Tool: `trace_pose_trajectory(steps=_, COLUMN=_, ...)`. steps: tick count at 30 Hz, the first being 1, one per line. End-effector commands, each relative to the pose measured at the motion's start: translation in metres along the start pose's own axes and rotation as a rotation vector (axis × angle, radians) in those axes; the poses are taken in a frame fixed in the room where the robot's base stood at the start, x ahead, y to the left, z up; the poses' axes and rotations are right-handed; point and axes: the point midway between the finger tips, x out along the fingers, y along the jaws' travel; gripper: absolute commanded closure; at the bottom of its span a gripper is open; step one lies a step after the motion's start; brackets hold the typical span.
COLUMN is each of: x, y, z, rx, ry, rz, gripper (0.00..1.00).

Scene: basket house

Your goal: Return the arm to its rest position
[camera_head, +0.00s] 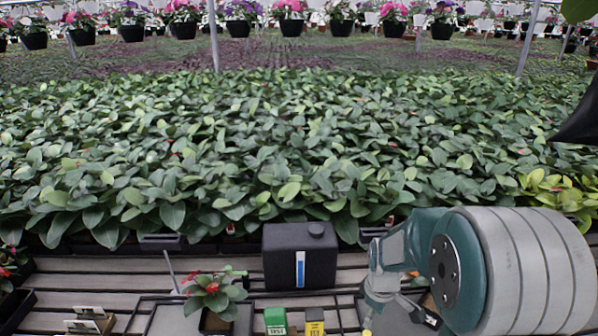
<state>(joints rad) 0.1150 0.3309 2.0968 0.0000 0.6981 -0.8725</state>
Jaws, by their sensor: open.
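My arm fills the lower right of the head camera view, with a large grey and teal joint nearest the camera. My gripper (398,316) hangs at the left end of the arm, low over the slatted bench (210,272). Its fingers are spread apart and nothing shows between them. The black container (284,262) with a round cap and a blue and white strip stands on the bench to the left of the gripper. The rest of the arm is cut off or hidden behind the big joint.
A red-flowered potted plant (214,293) stands at the lower left. A green box (275,320) and a yellow box (314,323) stand near the front edge. Dense leafy plants (290,150) fill the area behind. A dark hanging pot (580,115) is at the right edge.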

Motion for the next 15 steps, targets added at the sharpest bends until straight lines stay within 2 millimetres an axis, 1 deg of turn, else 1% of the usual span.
trace_pose_trajectory(steps=1, x=-0.014, y=-0.004, z=0.0, rx=0.02, ry=0.015, rz=0.017, gripper=0.4)
trace_pose_trajectory(steps=6, x=-0.067, y=-0.024, z=0.008, rx=0.141, ry=0.073, rz=0.071, gripper=0.4)
trace_pose_trajectory(steps=12, x=-0.118, y=-0.054, z=0.024, rx=0.288, ry=0.151, rz=0.121, gripper=0.4)
trace_pose_trajectory(steps=15, x=-0.14, y=-0.071, z=0.034, rx=0.361, ry=0.194, rz=0.141, gripper=0.4)
